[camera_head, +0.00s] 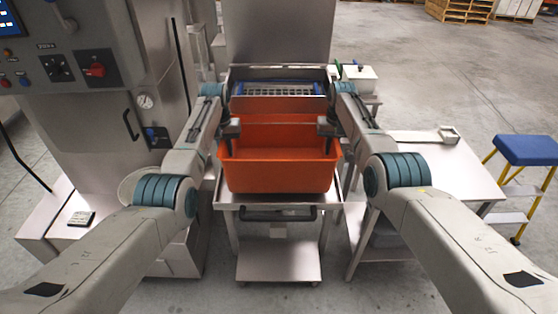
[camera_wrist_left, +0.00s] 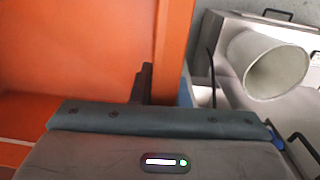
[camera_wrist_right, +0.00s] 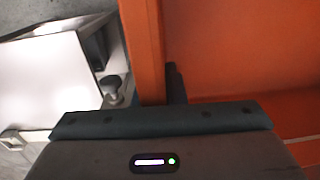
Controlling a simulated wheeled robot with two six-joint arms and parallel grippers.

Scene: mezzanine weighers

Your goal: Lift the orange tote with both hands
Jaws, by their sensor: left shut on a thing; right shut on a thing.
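The orange tote (camera_head: 278,180) sits at the middle of the head view, open at the top, over a steel cart (camera_head: 262,214). Whether its base touches the cart top is hard to tell. My left gripper (camera_head: 230,130) is shut on the tote's left side wall, whose rim also shows in the left wrist view (camera_wrist_left: 172,60). My right gripper (camera_head: 326,128) is shut on the right side wall, whose rim shows in the right wrist view (camera_wrist_right: 142,50). The fingertips are partly hidden by the walls and gripper bodies. The tote looks level and its visible inside is empty.
Behind the tote stands a steel machine with a raised panel (camera_head: 280,35) and a grated opening (camera_head: 278,90). A control cabinet (camera_head: 75,65) is close on the left. A steel table (camera_head: 440,165) and a blue-topped step stool (camera_head: 527,150) stand right. Open floor lies at the far right.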

